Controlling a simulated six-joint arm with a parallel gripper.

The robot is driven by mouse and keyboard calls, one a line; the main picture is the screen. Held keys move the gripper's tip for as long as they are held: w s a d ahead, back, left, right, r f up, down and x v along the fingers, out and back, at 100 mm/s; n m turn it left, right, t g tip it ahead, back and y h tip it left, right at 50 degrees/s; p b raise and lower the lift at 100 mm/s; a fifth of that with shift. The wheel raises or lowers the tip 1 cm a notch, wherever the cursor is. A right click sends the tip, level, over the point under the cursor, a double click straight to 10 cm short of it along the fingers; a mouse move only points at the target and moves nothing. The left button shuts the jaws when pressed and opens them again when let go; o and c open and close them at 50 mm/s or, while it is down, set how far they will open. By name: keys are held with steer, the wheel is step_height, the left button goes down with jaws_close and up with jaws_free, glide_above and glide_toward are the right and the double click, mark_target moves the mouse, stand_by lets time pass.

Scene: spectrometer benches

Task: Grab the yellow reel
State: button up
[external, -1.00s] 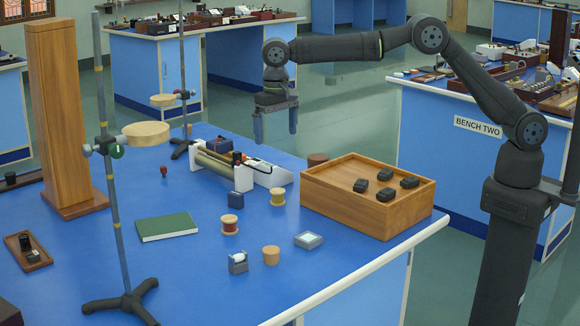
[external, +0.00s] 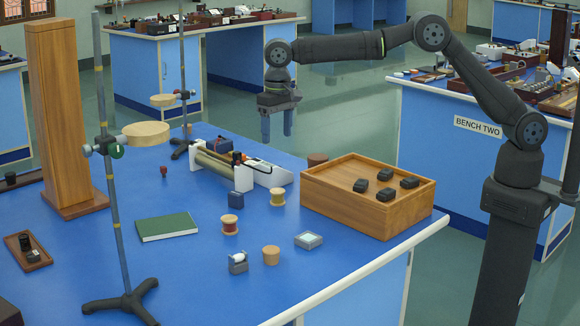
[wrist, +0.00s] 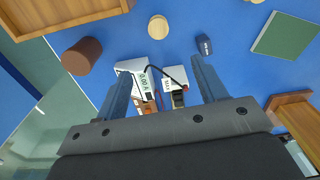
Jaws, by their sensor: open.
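The yellow reel (external: 277,197) stands upright on the blue bench, left of the wooden crate and just in front of the white end of the long instrument. In the wrist view its round top (wrist: 158,27) shows near the upper edge, beyond the fingertips. My gripper (external: 277,130) hangs pointing down, high above the bench and well above the reel. Its fingers (wrist: 160,80) are apart with nothing between them. A similar red reel (external: 230,225) stands in front and to the left of the yellow one.
The wooden crate (external: 330,205) holds small black blocks. The long instrument (external: 225,165), a dark blue box (external: 236,200), a wooden cylinder (external: 271,255) and a brown cylinder (wrist: 82,55) stand around the reel. A tall rod stand (external: 118,220) rises at the left.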

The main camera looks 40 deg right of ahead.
steer(key=d+n, duration=0.1)
steer(key=n, duration=0.2)
steer(key=n+t+y, duration=0.1)
steer(key=n+y, duration=0.1)
steer(key=n, duration=0.5)
glide_above(278, 191)
steer(key=d, duration=0.2)
steer(key=x, duration=0.4)
steer(key=s+d+x, duration=0.1)
steer(key=x, duration=0.3)
steer(key=d+x, duration=0.1)
steer(key=x, duration=0.3)
steer(key=shift+s+f, duration=0.3)
steer(key=shift+f, duration=0.2)
steer(key=shift+t, duration=0.3)
steer(key=shift+a+x, duration=0.2)
steer(key=shift+x, duration=1.2)
steer(key=shift+a+x, duration=0.2)
steer(key=shift+x, duration=1.2)
steer(key=shift+s+r, duration=0.1)
steer(key=shift+s, duration=0.05)
steer(key=shift+c, duration=0.5)
steer(key=c, duration=1)
